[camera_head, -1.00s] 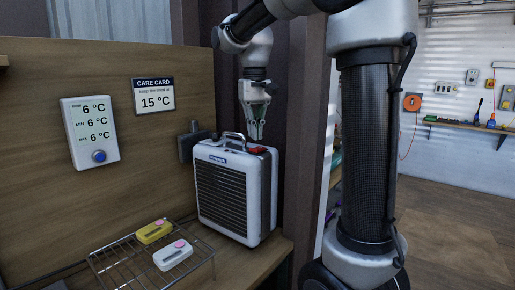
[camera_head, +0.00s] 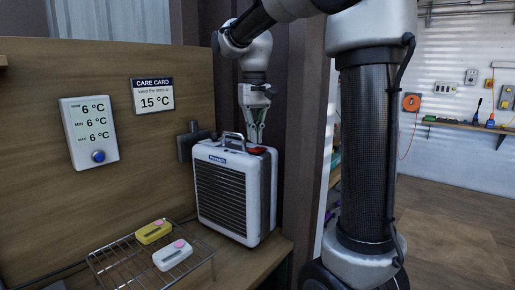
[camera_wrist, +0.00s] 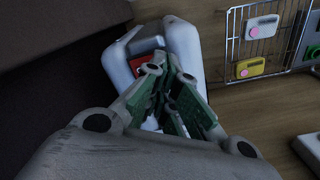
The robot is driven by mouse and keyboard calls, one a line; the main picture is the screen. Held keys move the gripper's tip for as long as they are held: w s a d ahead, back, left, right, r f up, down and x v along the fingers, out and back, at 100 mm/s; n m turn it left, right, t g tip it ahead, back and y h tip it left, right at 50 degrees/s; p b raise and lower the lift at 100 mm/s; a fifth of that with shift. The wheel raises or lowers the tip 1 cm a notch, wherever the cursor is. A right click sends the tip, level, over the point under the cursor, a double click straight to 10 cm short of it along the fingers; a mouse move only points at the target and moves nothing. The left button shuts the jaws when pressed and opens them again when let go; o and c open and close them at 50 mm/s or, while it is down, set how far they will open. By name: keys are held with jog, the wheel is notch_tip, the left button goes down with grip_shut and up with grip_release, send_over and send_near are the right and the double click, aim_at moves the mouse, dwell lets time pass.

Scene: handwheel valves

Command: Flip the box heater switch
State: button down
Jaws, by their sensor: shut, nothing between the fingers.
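The box heater (camera_head: 235,195) is a white case with a dark slatted front, standing upright on the wooden bench. Its red switch (camera_head: 257,150) is on the top, toward the right side. My gripper (camera_head: 257,140) is shut and empty, pointing down with its fingertips at or just above the switch. I cannot tell whether they touch. In the wrist view my gripper (camera_wrist: 175,125) covers much of the heater top (camera_wrist: 185,40). A part of the red switch (camera_wrist: 137,65) shows to the left of the fingers there. Which way the switch is set cannot be told.
A wire rack (camera_head: 125,268) with a yellow device (camera_head: 153,231) and a white device (camera_head: 172,255) lies left of the heater. A thermometer panel (camera_head: 90,131) reading 6 °C and a care card (camera_head: 153,95) showing 15 °C hang on the wooden wall. A dark post stands close on the heater's right.

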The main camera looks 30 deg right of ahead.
aim_at(255, 148)
jog(key=shift+f, duration=1.2)
dwell(1.0)
jog(key=shift+r, duration=3.5)
jog(key=shift+s, duration=0.1)
jog(key=s+f+t, duration=0.1)
jog(key=s+f, duration=0.3)
jog(key=s, duration=0.3)
jog(key=s+f+n+t, duration=0.1)
jog(key=s+f+t, duration=0.1)
jog(key=s+f, duration=0.2)
jog(key=s+d+f+t, duration=0.1)
jog(key=s+f, duration=0.3)
jog(key=s, duration=0.6)
jog(key=shift+s+n, duration=0.2)
jog(key=shift+n, duration=0.1)
